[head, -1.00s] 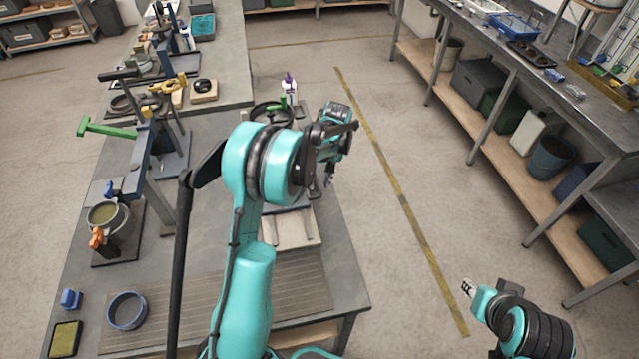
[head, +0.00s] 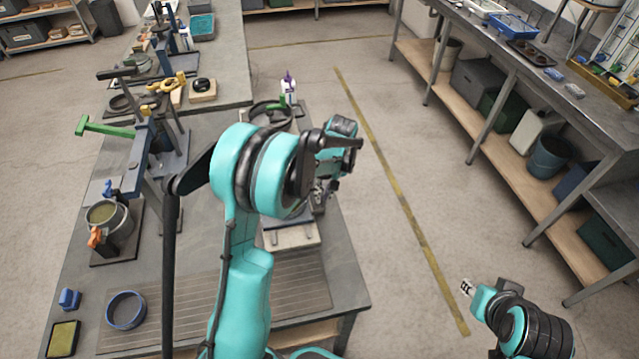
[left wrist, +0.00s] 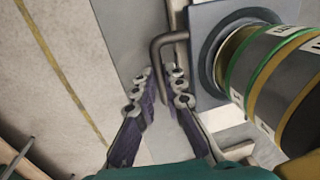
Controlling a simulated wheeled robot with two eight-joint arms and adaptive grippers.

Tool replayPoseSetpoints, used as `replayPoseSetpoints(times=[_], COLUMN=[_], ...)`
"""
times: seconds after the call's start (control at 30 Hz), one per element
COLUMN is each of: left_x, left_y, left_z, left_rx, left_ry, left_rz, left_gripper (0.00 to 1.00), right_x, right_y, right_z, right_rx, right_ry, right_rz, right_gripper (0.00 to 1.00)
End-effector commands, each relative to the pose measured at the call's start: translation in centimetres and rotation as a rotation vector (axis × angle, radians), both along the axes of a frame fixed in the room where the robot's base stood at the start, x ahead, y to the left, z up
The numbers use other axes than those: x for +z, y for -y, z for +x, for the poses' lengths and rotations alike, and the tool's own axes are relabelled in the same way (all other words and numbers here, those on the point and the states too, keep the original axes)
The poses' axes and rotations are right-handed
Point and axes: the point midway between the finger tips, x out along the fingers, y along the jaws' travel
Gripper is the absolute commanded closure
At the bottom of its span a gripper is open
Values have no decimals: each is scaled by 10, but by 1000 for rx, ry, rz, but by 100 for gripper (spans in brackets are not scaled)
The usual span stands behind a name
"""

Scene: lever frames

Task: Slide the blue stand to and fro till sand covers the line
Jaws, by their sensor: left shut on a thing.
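In the left wrist view, a blue-grey stand (left wrist: 207,22) carries a large cylinder (left wrist: 265,75) with green and yellow bands and white labels. A bent dark metal handle (left wrist: 157,50) sticks out from the stand's side. My left gripper (left wrist: 164,82) has its fingers on either side of this handle and is shut on it. In the head view my left gripper (head: 320,195) is low over the near table, and my arm hides most of the stand. The sand and the line cannot be made out. My right gripper (head: 467,287) is over the floor, away from the table; its jaws are too small to judge.
A pale board (head: 292,240) lies by the stand. A ribbed mat (head: 255,295), a blue-rimmed bowl (head: 126,310) and a pot (head: 107,216) are on the near table. A green-handled lever frame (head: 108,130) stands at left. Floor is clear between table and right bench.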

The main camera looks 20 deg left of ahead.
Motion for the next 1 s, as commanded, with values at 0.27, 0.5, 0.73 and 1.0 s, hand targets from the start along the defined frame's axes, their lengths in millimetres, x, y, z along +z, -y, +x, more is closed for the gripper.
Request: replayPoseSetpoints(times=[0.27,0.5,0.73,1.0], left_x=[0,0,0,10], left_y=[17,18,17,18], left_z=[-23,-24,-23,-21], left_rx=[-1,0,0,-1], left_ry=[-1,-5,-2,0], left_rz=[-1,-4,-2,0], left_gripper=[100,87,68,68], right_x=[-2,-2,-2,-2], right_y=[0,0,0,0], right_z=[0,0,0,0], right_rx=[0,0,0,0], right_ry=[0,0,0,0], right_rz=[0,0,0,0], right_gripper=[68,68,68,68])
